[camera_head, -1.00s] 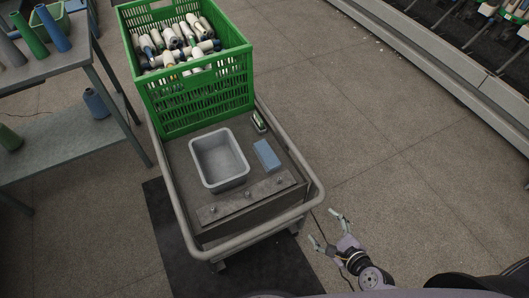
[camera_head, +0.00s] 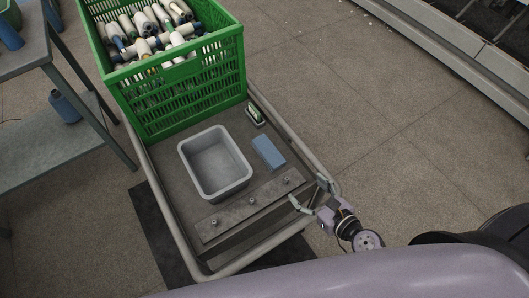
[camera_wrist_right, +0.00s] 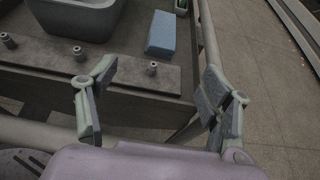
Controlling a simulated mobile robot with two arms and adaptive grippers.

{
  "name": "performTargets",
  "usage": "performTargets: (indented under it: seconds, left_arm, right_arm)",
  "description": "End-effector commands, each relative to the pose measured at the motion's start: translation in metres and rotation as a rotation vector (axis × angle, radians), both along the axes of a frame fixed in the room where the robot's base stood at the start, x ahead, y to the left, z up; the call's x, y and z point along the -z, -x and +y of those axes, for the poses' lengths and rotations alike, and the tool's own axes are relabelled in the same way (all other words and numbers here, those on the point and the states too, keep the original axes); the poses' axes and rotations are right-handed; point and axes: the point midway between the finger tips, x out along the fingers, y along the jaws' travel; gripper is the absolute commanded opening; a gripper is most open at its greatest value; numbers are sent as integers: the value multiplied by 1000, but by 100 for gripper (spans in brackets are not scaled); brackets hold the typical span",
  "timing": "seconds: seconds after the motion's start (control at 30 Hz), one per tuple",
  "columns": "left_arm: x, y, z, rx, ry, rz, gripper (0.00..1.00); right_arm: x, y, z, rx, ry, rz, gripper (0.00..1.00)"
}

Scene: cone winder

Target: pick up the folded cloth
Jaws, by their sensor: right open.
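The folded cloth (camera_head: 268,152) is a blue rectangular block lying flat on the cart's top, to the right of the grey bin. It also shows in the right wrist view (camera_wrist_right: 161,33), beyond my fingers and between them. My right gripper (camera_head: 316,197) is open and empty at the cart's near right corner, by the rail. It is short of the cloth and apart from it. In the right wrist view its two fingers (camera_wrist_right: 155,100) are spread wide. My left gripper is not in view.
A grey bin (camera_head: 247,178) stands on the cart beside the cloth. A strip with several pegs (camera_head: 250,201) lies in front. A small green-and-white item (camera_head: 255,115) sits behind the cloth. A green crate (camera_head: 188,100) of yarn cones fills the back. The cart's rail (camera_head: 294,135) runs along the right.

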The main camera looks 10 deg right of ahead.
Motion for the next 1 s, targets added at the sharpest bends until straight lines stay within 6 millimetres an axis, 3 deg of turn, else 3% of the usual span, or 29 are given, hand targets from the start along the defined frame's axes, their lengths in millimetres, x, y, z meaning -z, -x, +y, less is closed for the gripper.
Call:
performTargets:
  seconds: [0.1,0.27,0.7,1.0]
  left_arm:
    - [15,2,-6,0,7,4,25]
    - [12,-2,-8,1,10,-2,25]
    - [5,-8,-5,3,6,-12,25]
    - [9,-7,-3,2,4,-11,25]
  right_arm:
    - [15,0,0,0,1,0,73]
    - [18,-11,3,1,2,-3,73]
    - [52,-87,31,-1,2,-3,73]
    - [63,-110,39,-1,2,-2,73]
